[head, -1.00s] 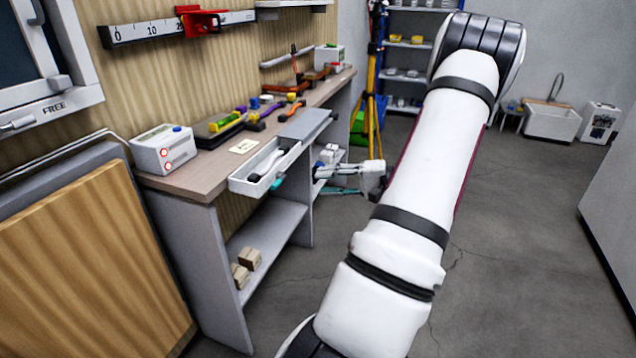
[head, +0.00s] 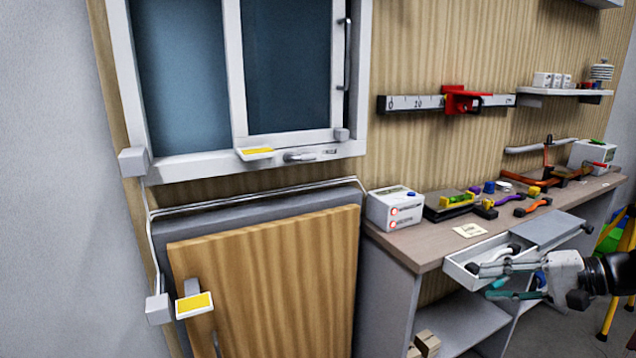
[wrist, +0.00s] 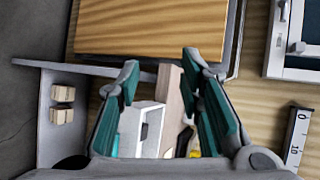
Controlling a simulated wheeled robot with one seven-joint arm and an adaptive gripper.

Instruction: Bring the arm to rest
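My gripper (head: 492,282) shows at the right edge of the head view, in front of the bench's open drawer (head: 476,277). Its two fingers with teal pads are spread apart, and nothing is held between them. In the wrist view my gripper (wrist: 160,62) is also open, with the drawer (wrist: 130,128) seen beyond and between the fingers. A dark-ended item (head: 513,249) lies in the drawer. Most of my arm is outside the head view.
The bench (head: 427,240) carries a white box with red-ringed buttons (head: 395,208), a dark tray (head: 450,205) and coloured tools. A window (head: 290,75) and a wooden panel (head: 270,270) are at the left. Small boxes (head: 427,343) sit on the lower shelf.

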